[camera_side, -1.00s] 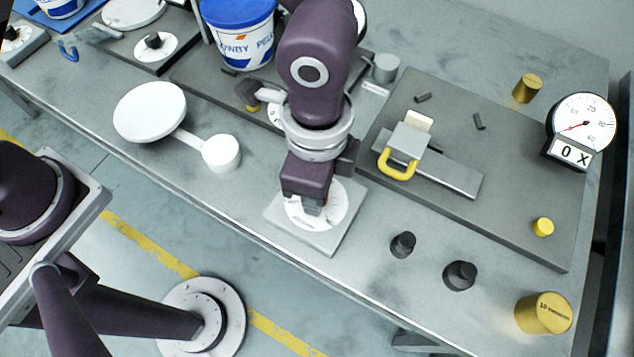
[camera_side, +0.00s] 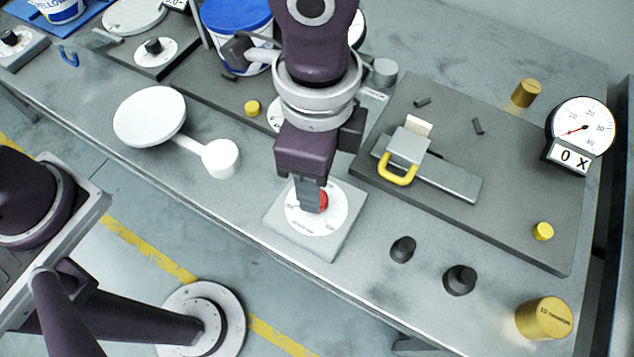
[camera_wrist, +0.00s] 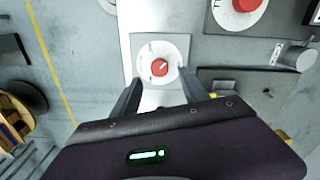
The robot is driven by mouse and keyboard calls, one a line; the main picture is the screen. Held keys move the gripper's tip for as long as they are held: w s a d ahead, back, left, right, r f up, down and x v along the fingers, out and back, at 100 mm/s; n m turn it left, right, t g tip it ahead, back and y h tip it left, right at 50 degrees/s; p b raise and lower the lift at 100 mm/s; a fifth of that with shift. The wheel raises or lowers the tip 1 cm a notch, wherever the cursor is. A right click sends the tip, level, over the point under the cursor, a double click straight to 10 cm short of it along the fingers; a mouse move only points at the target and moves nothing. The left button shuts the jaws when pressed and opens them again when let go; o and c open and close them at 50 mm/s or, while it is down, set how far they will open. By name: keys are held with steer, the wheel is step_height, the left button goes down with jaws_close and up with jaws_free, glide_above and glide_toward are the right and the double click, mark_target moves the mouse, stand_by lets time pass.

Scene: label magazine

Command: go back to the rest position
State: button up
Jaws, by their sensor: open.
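My gripper (camera_side: 312,198) hangs over a square plate (camera_side: 331,244) with a round white dial and a red knob (camera_side: 323,202) at its middle. In the side view the fingers partly hide the knob. In the wrist view my gripper (camera_wrist: 158,92) has its two fingers apart, with the red knob (camera_wrist: 159,68) showing ahead between them and nothing held. The white dial (camera_wrist: 148,53) carries printing too small to read.
To the right, a dark board bears a slide with a yellow handle (camera_side: 397,172) and a gauge (camera_side: 582,124). Black knobs (camera_side: 403,249) and a brass cylinder (camera_side: 544,318) stand in front. A white round dish (camera_side: 150,116) lies left. A blue-lidded bucket (camera_side: 238,38) stands behind.

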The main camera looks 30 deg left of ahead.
steer(key=shift+r, duration=0.65)
steer(key=w+a+r+n+t, duration=0.1)
steer(key=a+r+n, duration=0.2)
steer(key=a+r, duration=0.35)
steer(key=w+a+r+n+t, duration=0.1)
steer(key=a+r+n+t, duration=0.15)
steer(key=a, duration=0.65)
steer(key=s+a+r+n+t, duration=0.2)
steer(key=s+a+r+n, duration=0.1)
steer(key=s+a+n, duration=0.6)
steer(key=s+a, duration=0.1)
steer(key=a, duration=0.3)
steer(key=shift+n, duration=0.35)
steer(key=shift+r, duration=0.15)
